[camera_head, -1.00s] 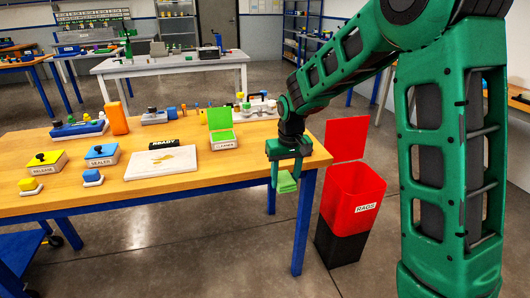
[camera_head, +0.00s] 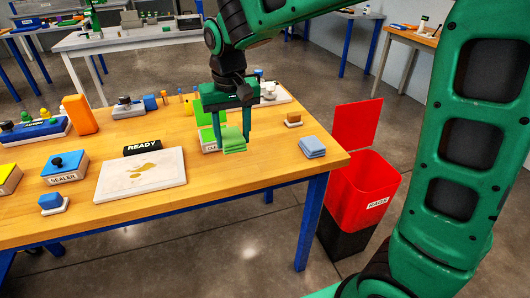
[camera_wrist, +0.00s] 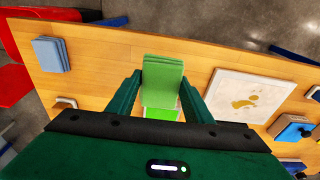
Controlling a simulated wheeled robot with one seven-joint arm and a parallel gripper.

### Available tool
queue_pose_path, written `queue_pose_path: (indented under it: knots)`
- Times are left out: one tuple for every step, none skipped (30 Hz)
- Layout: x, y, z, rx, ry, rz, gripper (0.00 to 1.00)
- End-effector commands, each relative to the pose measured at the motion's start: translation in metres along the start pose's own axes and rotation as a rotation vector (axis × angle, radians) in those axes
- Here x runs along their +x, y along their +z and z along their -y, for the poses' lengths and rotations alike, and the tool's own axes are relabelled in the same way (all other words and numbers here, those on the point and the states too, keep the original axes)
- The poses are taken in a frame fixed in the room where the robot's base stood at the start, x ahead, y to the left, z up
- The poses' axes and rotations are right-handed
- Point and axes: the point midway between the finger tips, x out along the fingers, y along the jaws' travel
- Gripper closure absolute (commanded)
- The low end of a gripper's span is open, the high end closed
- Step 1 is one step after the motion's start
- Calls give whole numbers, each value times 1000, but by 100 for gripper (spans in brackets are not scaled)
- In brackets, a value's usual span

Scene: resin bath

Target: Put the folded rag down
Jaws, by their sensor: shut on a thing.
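The folded green rag (camera_head: 233,140) is held between the fingers of my gripper (camera_head: 233,136), above the wooden workbench (camera_head: 250,178). In the wrist view the rag (camera_wrist: 163,78) hangs between the fingertips of my gripper (camera_wrist: 162,90). My gripper is shut on it.
A white panel (camera_head: 141,176) with yellow-brown stains lies left, by the black READY sign (camera_head: 142,147). A SEALER block (camera_head: 65,168) stands farther left. The open red RAGS bin (camera_head: 365,195) stands off the bench's right end. Bare wood lies between panel and blue rags.

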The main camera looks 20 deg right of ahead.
Motion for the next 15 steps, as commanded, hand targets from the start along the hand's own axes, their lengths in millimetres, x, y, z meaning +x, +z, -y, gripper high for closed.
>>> queue_pose_path:
  knots:
    - [2, 0, -6, 4, 1, 1, 75]
    - [5, -1, -10, 6, 2, 1, 75]
    - [9, -2, -17, 9, 3, 3, 75]
    - [12, -3, -23, 10, 3, 3, 75]
    - [16, -4, -29, 10, 3, 2, 75]
    - [21, -5, -38, 11, 3, 3, 75]
    - [25, -6, -43, 11, 3, 4, 75]
    - [29, -7, -49, 11, 2, 2, 75]
    - [34, -9, -58, 13, 3, 2, 75]
    - [37, -10, -64, 12, 3, 3, 75]
    - [41, -10, -69, 12, 2, 2, 75]
    - [46, -11, -77, 12, 2, 3, 75]
    - [50, -12, -82, 11, 2, 3, 75]
    - [53, -14, -88, 12, 2, 2, 75]
    - [57, -15, -94, 12, 3, 2, 75]
